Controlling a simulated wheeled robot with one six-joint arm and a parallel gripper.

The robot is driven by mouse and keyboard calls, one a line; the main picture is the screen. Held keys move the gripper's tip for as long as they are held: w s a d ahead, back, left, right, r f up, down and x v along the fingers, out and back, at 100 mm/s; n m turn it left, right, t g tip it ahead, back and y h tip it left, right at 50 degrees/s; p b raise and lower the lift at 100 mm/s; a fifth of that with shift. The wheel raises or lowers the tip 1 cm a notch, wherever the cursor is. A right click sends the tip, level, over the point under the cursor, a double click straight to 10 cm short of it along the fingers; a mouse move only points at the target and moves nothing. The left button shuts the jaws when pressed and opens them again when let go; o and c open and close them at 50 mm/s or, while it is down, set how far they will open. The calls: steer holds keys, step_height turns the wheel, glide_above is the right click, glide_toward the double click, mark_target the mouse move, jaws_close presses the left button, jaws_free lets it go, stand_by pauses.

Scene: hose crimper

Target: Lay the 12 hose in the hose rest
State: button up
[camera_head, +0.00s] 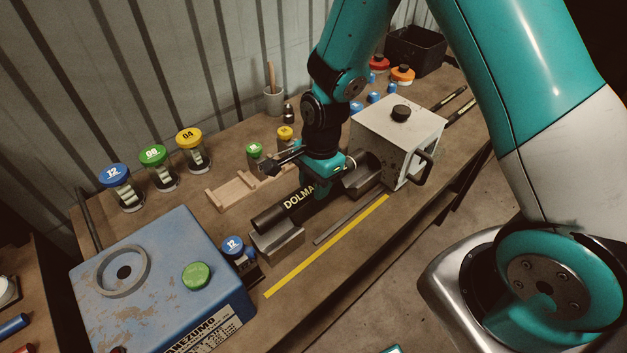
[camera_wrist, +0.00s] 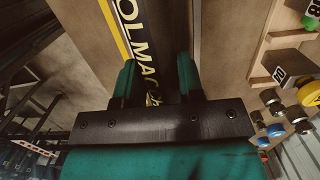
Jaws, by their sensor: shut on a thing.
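A thick black hose (camera_head: 270,216) printed "DOLMA..." lies along the bench front; no 12 is readable on it. The hose rest shows as two grey cradle blocks, a left one (camera_head: 280,243) and a right one (camera_head: 364,184). The hose's left end is over the left block; I cannot tell whether it touches. Its right part reaches toward the right block, partly hidden by my gripper (camera_head: 320,186), which points down and is shut on the hose's middle. In the wrist view my gripper (camera_wrist: 160,85) has a finger on each side of the hose (camera_wrist: 158,22).
A blue machine (camera_head: 160,285) stands at the left and a white box with a black knob (camera_head: 395,140) at the right. Capped jars (camera_head: 155,165) and a wooden rack (camera_head: 238,190) are behind. A yellow strip (camera_head: 325,246) runs along the clear front edge.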

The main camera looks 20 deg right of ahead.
steer(key=shift+f+b, duration=1.8)
steer(key=shift+f, duration=1)
steer(key=o, duration=1.2)
steer(key=r, duration=0.5)
steer(key=d+r+b, duration=0.1)
steer(key=r, duration=0.5)
steer(key=d+r+b, duration=0.1)
steer(key=r, duration=0.5)
steer(key=shift+w+r, duration=0.2)
steer(key=shift+w, duration=0.1)
steer(key=s+a+r+n+y, duration=0.1)
steer(key=s+a+r+n, duration=0.1)
steer(key=s+n, duration=0.4)
steer(key=s+a+r+n+y, duration=0.1)
steer(key=s+a+r+n, duration=0.1)
steer(key=s+n, duration=0.4)
steer(key=s+a+r+n, duration=0.2)
steer(key=s+r+n, duration=0.1)
steer(key=s+n, duration=0.4)
steer(key=shift+s+a+n+y, duration=0.1)
steer(key=shift+a+n+y, duration=0.1)
steer(key=shift+n, duration=0.45)
steer(key=shift+a+n+y, duration=0.2)
steer(key=shift+n, duration=0.45)
